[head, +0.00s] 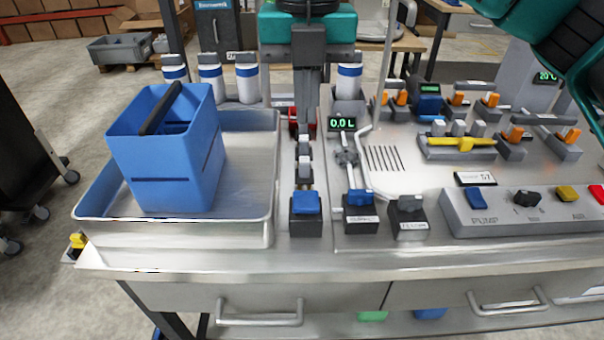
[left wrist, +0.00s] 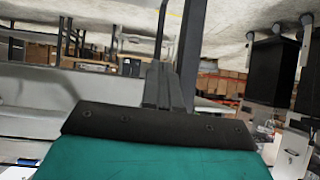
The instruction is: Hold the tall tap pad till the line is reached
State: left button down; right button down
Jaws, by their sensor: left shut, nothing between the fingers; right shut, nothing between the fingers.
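Three pads stand along the front of the steel bench: a blue-topped pad (head: 305,204) at left, a second blue pad (head: 360,198) with a label, and a grey-topped pad (head: 408,205) with a label. The labels are too small to read, so I cannot tell which belongs to the tall tap. A display (head: 342,123) reads 0.0 L.
A blue bucket (head: 168,160) with a black handle stands in a steel tray (head: 252,215) at left. White bottles (head: 210,75) stand behind the tray. A panel (head: 520,223) with PUMP and AIR controls and several orange-handled valves occupy the right side.

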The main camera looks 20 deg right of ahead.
send_near(306, 200)
notch_tip(306, 200, down, 7)
jog(key=shift+r, duration=0.1)
dwell(0.6)
